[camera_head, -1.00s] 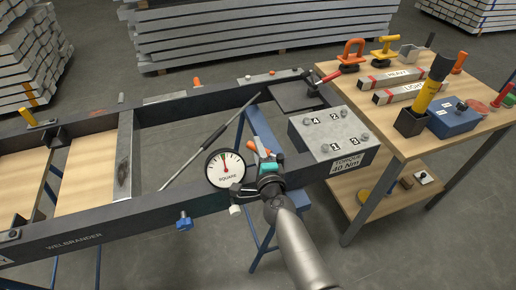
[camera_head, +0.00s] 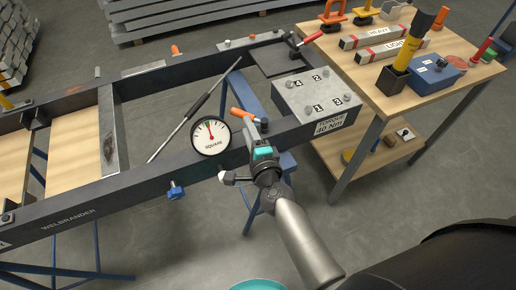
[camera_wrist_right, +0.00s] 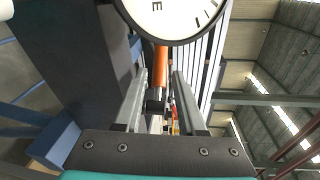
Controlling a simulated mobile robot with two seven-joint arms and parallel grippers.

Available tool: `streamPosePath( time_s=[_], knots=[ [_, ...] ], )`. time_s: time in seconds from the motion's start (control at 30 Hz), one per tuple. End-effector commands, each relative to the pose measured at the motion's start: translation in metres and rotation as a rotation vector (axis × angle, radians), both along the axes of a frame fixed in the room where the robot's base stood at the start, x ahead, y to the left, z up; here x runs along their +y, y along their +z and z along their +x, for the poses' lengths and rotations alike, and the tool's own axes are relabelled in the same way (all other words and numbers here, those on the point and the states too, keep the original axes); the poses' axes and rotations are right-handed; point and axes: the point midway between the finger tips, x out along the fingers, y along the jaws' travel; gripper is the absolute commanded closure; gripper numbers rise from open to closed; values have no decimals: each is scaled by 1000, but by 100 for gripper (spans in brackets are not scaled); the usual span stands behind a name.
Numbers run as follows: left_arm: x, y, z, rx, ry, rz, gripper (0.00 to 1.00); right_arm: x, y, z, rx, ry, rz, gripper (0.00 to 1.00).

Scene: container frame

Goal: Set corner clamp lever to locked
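The corner clamp lever with an orange handle (camera_head: 243,116) stands at the near right corner of the dark steel frame (camera_head: 140,197), beside the round SQUARE gauge (camera_head: 211,137). My right gripper (camera_head: 256,133) is right at the lever, partly hiding the clamp's base. In the right wrist view, its two grey fingers (camera_wrist_right: 160,100) are apart, and the orange handle (camera_wrist_right: 161,58) shows between and beyond them. I cannot tell whether they touch it. The gauge (camera_wrist_right: 172,12) hangs over the top of that view. My left gripper is not in view.
A grey torque block (camera_head: 317,95) with numbered bolts sits on the frame just right of the gripper. A red-handled clamp (camera_head: 308,41) is at the far corner. A wooden tool bench (camera_head: 370,92) stands to the right.

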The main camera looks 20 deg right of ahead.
Motion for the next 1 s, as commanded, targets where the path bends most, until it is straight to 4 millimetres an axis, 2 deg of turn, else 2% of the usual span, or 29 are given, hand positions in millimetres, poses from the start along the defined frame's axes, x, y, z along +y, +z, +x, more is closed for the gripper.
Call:
streamPosePath(
  time_s=[0.1, 0.3, 0.5, 0.93, 1.0],
  knots=[
    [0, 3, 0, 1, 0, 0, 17, 0, 3, -23, 3, 1, -2, 60],
    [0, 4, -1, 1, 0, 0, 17, 0, 7, -56, 3, 1, -2, 60],
    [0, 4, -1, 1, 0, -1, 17, 0, 10, -78, 1, 0, -2, 60],
    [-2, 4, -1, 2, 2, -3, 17, 0, 12, -85, 0, -1, 0, 60],
    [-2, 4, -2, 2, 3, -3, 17, 0, 12, -85, -2, 0, -7, 68]
  ],
)
